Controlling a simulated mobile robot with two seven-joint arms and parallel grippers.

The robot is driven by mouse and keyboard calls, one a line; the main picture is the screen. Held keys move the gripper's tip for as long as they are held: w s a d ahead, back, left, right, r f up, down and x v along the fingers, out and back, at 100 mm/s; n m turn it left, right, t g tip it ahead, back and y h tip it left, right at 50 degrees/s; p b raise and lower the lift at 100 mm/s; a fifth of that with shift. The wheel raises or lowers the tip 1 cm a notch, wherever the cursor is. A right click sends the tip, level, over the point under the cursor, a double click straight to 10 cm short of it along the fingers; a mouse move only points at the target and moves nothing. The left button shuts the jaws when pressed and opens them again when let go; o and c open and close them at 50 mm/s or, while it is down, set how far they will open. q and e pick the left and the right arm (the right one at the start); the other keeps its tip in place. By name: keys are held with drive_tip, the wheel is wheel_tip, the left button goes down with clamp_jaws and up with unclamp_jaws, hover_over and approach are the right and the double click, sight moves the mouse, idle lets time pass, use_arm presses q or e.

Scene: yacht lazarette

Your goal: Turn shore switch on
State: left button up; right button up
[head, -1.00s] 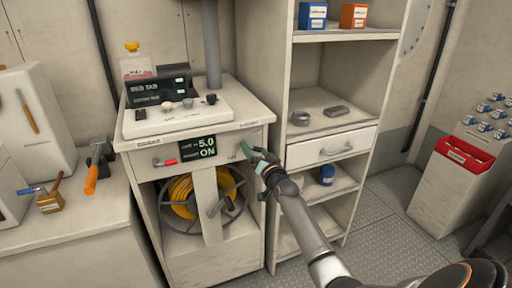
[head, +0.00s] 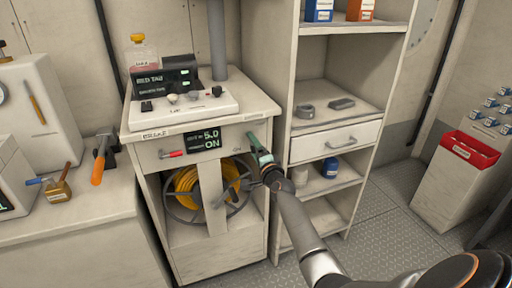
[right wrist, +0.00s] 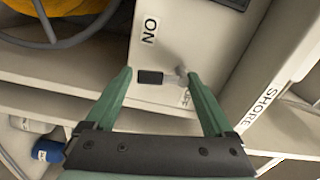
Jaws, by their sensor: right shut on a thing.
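The shore switch (right wrist: 150,77) shows in the right wrist view as a dark lever with a grey part on a cream cabinet panel. An ON label (right wrist: 149,31) and a partly hidden OFF label (right wrist: 185,97) flank it, and a SHORE label (right wrist: 263,108) is on the panel's edge. My right gripper (right wrist: 161,74), with green fingers, is at the switch, one finger on each side, and is shut on it. In the head view the right gripper (head: 258,145) is at the cabinet front's right side and hides the switch. My left gripper is not in view.
The cabinet display (head: 203,140) reads 5.0 and ON. A red-handled part (head: 171,154) is left of it, and a yellow hose reel (head: 190,186) sits below. An open shelf unit (head: 335,142) stands close on the right. A red bin (head: 468,150) is farther right.

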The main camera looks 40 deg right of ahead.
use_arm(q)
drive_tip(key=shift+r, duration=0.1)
use_arm(e)
drive_tip(key=shift+a+f+m, duration=0.15)
drive_tip(key=shift+a+m, duration=0.05)
drive_tip(key=shift+m, duration=0.6)
drive_tip(key=shift+a, duration=0.1)
drive_tip(key=o, duration=1.1)
drive_tip(key=shift+s+a+p, duration=0.1)
drive_tip(key=shift+s+p, duration=0.2)
drive_tip(key=p+v, duration=0.1)
drive_tip(key=v, duration=0.3)
drive_tip(key=shift+s, duration=0.15)
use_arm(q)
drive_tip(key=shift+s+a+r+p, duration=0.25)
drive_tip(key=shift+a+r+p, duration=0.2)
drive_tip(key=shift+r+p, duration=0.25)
use_arm(e)
approach(252, 147)
drive_tip(key=v, duration=0.3)
drive_tip(key=shift+s+a, duration=0.1)
drive_tip(key=shift+s, duration=0.15)
